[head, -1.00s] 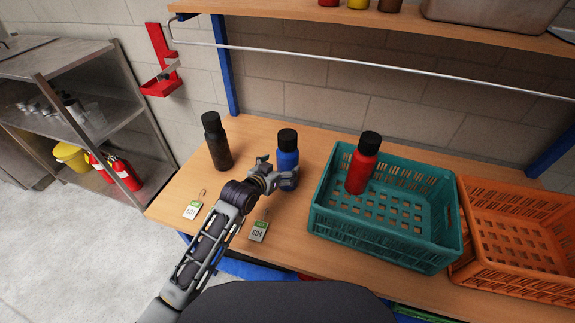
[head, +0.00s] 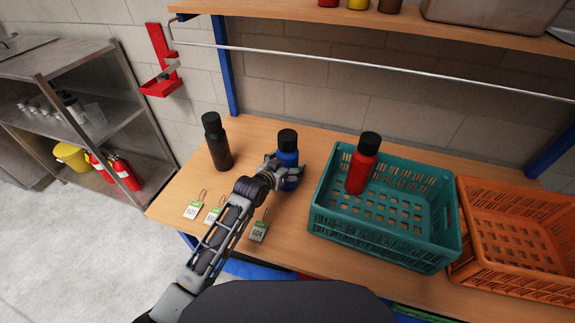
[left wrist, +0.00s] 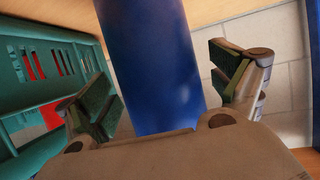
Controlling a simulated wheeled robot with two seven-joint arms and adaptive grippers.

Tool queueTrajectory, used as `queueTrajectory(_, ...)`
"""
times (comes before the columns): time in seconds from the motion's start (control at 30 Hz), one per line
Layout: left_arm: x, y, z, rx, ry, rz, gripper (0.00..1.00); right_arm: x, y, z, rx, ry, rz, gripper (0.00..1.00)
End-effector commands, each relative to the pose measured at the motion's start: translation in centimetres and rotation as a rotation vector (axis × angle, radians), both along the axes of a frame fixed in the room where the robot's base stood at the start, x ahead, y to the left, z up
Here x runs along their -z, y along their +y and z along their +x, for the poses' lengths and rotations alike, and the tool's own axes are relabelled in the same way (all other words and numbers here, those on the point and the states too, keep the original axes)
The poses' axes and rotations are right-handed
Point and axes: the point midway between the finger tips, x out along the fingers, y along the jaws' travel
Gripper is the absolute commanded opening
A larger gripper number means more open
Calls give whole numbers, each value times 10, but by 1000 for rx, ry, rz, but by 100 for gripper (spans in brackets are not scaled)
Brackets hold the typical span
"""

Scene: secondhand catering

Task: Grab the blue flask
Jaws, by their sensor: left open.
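The blue flask (head: 288,147) with a black cap stands upright on the wooden bench, between the black flask and the teal crate. My left gripper (head: 287,172) is at the flask's near side, its fingers partly covering the lower body. In the left wrist view the blue flask (left wrist: 153,65) rises between the two open fingers of my left gripper (left wrist: 168,88). A finger stands on each side of it, and I see no clear grip on it. My right gripper is in neither view.
A black flask (head: 217,142) stands to the left. A red flask (head: 362,163) stands in the teal crate (head: 383,246) at the right, beside an orange crate (head: 519,276). Several small tags (head: 258,231) lie near the front edge. A rail (head: 400,72) runs above the bench.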

Motion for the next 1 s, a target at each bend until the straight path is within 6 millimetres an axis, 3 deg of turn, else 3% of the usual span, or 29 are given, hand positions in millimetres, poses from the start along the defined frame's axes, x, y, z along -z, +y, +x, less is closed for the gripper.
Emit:
queueTrajectory(0.6,2,-2,4,0,0,0,93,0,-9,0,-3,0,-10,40)
queueTrajectory(1.0,2,-2,4,0,0,-1,42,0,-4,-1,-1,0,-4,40)
